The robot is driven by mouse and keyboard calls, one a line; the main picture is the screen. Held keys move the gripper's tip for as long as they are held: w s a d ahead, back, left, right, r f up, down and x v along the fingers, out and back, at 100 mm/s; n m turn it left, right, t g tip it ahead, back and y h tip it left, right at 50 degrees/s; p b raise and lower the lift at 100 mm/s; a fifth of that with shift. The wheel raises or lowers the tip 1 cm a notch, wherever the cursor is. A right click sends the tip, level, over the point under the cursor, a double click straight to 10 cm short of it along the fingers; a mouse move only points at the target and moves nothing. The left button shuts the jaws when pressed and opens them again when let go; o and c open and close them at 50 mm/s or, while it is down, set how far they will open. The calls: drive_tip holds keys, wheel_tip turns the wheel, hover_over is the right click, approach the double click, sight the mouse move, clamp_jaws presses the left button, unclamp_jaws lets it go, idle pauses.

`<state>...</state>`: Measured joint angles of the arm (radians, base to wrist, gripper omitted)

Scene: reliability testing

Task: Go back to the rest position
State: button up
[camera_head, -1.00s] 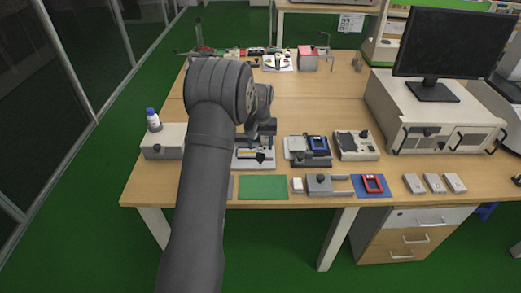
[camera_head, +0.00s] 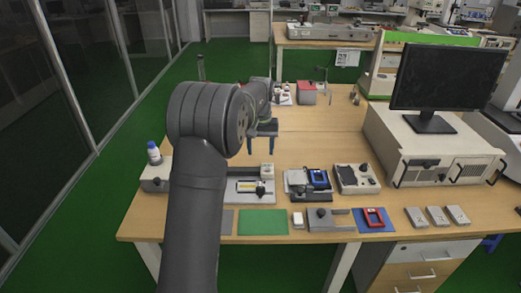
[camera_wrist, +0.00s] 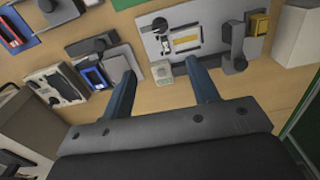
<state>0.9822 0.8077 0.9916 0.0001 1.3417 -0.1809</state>
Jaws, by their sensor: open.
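My gripper (camera_head: 261,146) hangs above the wooden table (camera_head: 300,135), its fingers pointing down and apart with nothing between them. In the wrist view my gripper (camera_wrist: 158,82) shows two dark blue-grey fingers spread wide. Below it is a grey test fixture (camera_head: 247,191) with a yellow strip on it. The fixture also shows in the wrist view (camera_wrist: 210,22), past the fingertips, apart from them. My own arm hides part of the table's left side.
A device with a blue part (camera_head: 318,179) and a grey box with a knob (camera_head: 356,179) stand right of the fixture. A green mat (camera_head: 263,222) lies at the front edge. A monitor (camera_head: 447,66) stands on a large white unit (camera_head: 430,140). A bottle (camera_head: 153,153) stands at left.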

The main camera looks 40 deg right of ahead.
sight(260, 187)
wheel_tip(260, 187, down, 18)
drive_tip(key=shift+r, duration=0.25)
idle(0.4)
